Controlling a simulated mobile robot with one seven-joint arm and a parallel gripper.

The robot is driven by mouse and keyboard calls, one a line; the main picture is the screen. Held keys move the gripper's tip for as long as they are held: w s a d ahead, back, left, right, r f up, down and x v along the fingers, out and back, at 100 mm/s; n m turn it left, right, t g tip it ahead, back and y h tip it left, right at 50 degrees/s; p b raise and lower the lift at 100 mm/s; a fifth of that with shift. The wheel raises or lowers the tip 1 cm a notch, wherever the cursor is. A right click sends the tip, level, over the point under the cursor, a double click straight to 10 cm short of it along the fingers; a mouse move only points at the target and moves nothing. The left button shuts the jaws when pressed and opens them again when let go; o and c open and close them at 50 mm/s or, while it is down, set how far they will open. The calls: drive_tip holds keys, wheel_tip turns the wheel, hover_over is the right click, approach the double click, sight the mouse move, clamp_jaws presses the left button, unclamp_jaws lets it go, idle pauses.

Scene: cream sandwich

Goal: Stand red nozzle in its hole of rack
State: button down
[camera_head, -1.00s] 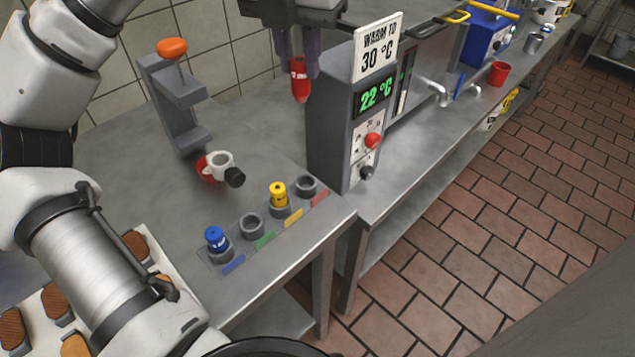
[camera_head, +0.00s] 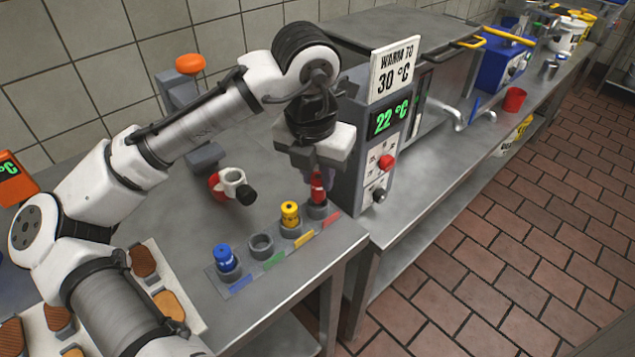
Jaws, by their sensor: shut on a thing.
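The red nozzle (camera_head: 317,187) is upright between the fingers of my gripper (camera_head: 318,172), which is shut on it. Its lower end is at the rightmost hole of the rack (camera_head: 285,262), the one beside the red label (camera_head: 332,219). I cannot tell how deep it sits in the hole. The rack's yellow-label hole holds a yellow nozzle (camera_head: 290,213). The blue-label hole holds a blue nozzle (camera_head: 223,256). The green-label hole (camera_head: 261,245) is empty.
The machine with the 22 °C display (camera_head: 385,130) stands close to the right of my gripper. A white and red ring with a black knob (camera_head: 232,185) lies left of the rack. A tray of brown biscuits (camera_head: 148,262) is at lower left.

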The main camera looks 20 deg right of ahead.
drive_tip(key=shift+f, duration=1.3)
drive_tip(key=c, duration=1.2)
unclamp_jaws()
drive_tip(key=shift+f, duration=0.1)
drive_tip(key=shift+c, duration=0.2)
wheel_tip(320, 180, up, 12)
drive_tip(key=s+a, duration=0.1)
drive_tip(key=shift+a, duration=0.2)
drive_tip(key=shift+s, duration=0.1)
